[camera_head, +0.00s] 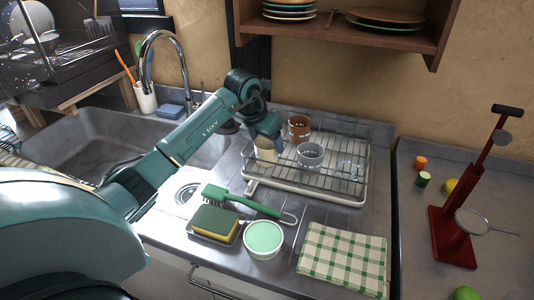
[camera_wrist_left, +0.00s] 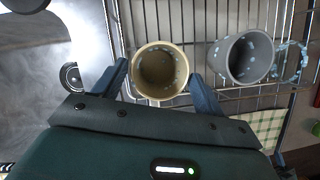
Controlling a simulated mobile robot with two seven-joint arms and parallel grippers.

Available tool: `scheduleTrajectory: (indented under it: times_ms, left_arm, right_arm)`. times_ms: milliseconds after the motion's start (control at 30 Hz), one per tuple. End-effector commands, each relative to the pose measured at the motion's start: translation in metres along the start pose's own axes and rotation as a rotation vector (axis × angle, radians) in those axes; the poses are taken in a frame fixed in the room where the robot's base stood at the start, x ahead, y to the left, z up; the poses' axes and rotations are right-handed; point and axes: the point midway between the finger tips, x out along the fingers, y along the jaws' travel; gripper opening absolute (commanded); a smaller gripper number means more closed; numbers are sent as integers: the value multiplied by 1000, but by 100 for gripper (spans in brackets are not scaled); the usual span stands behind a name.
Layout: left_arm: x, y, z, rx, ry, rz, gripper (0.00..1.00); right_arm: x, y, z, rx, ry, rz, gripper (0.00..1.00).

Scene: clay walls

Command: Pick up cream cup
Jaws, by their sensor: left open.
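The cream cup (camera_head: 265,150) stands upright on the wire dish rack (camera_head: 305,194), at its left end. In the left wrist view the cream cup (camera_wrist_left: 160,72) shows from above with its open mouth up. My left gripper (camera_head: 268,135) is at the cup, partly covering it in the head view. In the left wrist view the two fingers of the left gripper (camera_wrist_left: 158,84) are spread, one on each side of the cup, with small gaps visible. My right gripper is not in view.
A grey cup (camera_head: 310,156) stands close to the right on the rack, with a brown cup (camera_head: 299,127) behind and a clear glass (camera_head: 349,168) further right. A green brush (camera_head: 245,203), sponge (camera_head: 214,222) and bowl (camera_head: 263,240) lie in front. A shelf (camera_head: 400,32) hangs above.

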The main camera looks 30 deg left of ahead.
Motion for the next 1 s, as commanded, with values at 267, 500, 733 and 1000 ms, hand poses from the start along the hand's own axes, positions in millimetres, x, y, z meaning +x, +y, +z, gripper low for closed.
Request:
scheduleTrajectory:
  times_ms: [267,500,733,1000]
  left_arm:
    - [26,0,-1,0,-1,-1,71]
    - [26,0,-1,0,-1,0,67]
    - [26,0,-1,0,-1,-1,48]
    - [26,0,0,0,-2,-1,35]
  right_arm:
    - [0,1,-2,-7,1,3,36]
    - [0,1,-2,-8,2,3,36]
    - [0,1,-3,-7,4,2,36]
    - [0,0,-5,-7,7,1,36]
